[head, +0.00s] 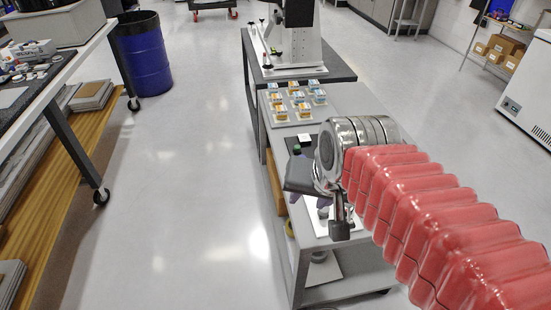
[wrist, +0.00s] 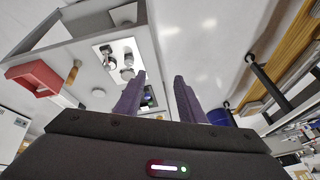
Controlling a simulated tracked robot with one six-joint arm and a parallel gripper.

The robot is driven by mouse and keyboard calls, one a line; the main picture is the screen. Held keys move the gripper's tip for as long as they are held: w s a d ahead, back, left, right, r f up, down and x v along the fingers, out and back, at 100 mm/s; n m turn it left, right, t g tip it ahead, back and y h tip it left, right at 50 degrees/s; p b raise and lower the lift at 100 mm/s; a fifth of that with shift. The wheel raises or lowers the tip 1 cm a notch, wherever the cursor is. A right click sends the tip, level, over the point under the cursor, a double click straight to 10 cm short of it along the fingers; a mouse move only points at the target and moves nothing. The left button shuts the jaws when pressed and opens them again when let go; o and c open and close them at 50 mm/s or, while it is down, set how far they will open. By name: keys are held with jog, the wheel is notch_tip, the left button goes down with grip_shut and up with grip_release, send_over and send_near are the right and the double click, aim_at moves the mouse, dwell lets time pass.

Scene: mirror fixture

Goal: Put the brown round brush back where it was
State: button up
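My gripper (head: 312,197) is above the near part of the grey cart (head: 346,97), partly hidden by its own dark body and the arm in the head view. No brush is clearly visible in the head view.
Several small orange-and-blue boxes (head: 297,97) stand on the cart beyond my gripper. A small green-topped item (head: 297,149) is beside it. A blue barrel (head: 144,55) and a workbench (head: 50,85) stand at the left. The floor between bench and cart is clear.

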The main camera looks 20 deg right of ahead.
jog(key=s+a+n, duration=0.1)
jog(key=n, duration=0.1)
jog(key=s+a+n, duration=0.1)
jog(key=a+n, duration=0.1)
jog(key=n, duration=0.1)
jog(key=shift+s+r, duration=0.1)
jog(key=shift+s, duration=0.3)
dwell(0.9)
